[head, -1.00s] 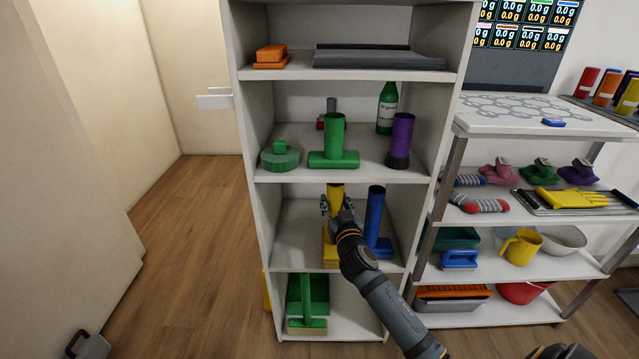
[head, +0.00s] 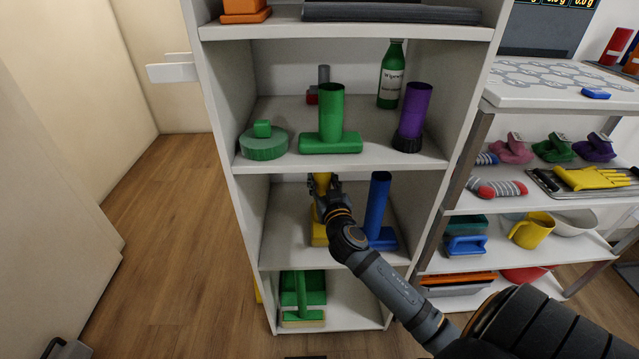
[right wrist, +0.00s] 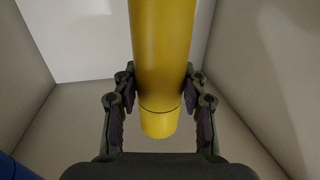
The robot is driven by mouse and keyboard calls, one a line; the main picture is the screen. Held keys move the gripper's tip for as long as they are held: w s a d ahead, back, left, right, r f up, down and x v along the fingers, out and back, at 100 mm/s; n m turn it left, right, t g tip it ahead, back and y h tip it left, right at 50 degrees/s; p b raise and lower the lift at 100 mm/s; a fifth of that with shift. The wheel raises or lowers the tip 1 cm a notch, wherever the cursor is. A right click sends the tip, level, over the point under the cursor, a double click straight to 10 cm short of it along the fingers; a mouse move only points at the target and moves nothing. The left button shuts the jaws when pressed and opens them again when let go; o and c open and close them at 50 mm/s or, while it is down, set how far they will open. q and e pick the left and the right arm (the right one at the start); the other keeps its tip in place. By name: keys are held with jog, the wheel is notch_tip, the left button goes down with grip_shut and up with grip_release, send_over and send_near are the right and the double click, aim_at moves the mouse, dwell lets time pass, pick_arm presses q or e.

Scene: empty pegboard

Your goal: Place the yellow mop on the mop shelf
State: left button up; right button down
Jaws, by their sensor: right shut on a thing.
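The yellow mop (head: 319,236) is upright in the shelf unit's third compartment from the top, left of a blue mop (head: 379,208). My right gripper (head: 322,185) is shut on its handle near the top. In the right wrist view the yellow handle (right wrist: 162,60) runs between the two fingers (right wrist: 160,105). My right forearm hides part of the mop, and I cannot tell whether its base touches the shelf board. My left gripper is not in view.
The white shelf unit (head: 226,200) has side walls close around the arm. Above stand a green mop (head: 331,130), a purple tube (head: 413,112) and a green bottle (head: 390,78). Green tools (head: 303,298) are below. A rack with gloves and tubs is at right. Floor at left is clear.

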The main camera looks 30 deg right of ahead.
jog(key=shift+s+r, duration=0.1)
jog(key=shift+s, duration=0.05)
jog(key=shift+f, duration=0.2)
jog(key=c, duration=0.8)
grip_release()
jog(key=shift+o, duration=0.3)
